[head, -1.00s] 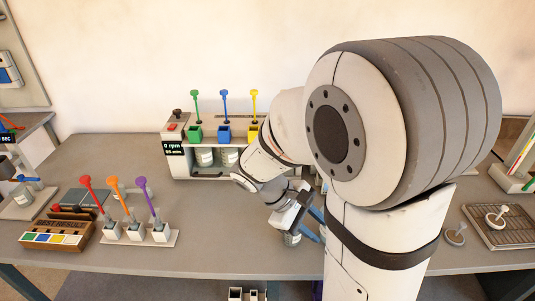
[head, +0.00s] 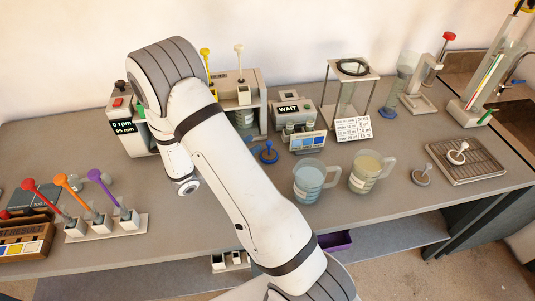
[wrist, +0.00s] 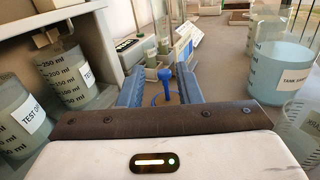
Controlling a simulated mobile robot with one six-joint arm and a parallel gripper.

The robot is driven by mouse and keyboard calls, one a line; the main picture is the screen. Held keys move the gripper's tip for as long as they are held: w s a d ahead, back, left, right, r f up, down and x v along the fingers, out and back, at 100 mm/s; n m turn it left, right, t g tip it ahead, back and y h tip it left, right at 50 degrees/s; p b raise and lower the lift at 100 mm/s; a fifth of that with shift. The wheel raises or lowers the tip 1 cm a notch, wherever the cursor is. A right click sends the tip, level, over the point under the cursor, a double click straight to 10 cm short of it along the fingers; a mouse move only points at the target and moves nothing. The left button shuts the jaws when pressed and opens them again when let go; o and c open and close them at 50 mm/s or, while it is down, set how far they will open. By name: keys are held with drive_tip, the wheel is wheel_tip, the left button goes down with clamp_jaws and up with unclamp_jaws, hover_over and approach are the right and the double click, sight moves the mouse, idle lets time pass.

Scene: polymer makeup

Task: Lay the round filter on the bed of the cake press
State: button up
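My gripper (wrist: 162,72) is open in the wrist view, with its blue fingers apart and nothing seen held between them. A blue knobbed round piece (wrist: 167,78) stands ahead between the fingers; it also shows in the head view (head: 268,153) on the bench. White knobbed discs lie at the right, one on the bench (head: 421,176) and one on a wire rack (head: 458,154). I cannot tell for sure which piece is the round filter. A stand with a red-knobbed lever (head: 428,82) at the back right may be the cake press. My arm hides most of the gripper in the head view.
Two jugs, bluish (head: 312,180) and yellowish (head: 368,172), stand right of my arm. Beakers (wrist: 68,75) in the stirrer unit are close on the left in the wrist view. A metal frame (head: 345,95) stands behind the jugs.

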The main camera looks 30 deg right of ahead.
sight(269, 147)
wheel_tip(269, 147, down, 5)
drive_tip(key=shift+r, duration=0.1)
drive_tip(key=shift+w+d+p, duration=0.2)
drive_tip(key=shift+d+p, duration=0.05)
drive_tip(key=shift+d, duration=1)
drive_tip(key=shift+w+d+p, duration=0.15)
drive_tip(key=shift+d+p, duration=0.05)
drive_tip(key=shift+d, duration=1)
drive_tip(key=shift+w+d+p, duration=0.2)
drive_tip(key=shift+d+p, duration=0.05)
drive_tip(key=shift+d, duration=1)
clamp_jaws()
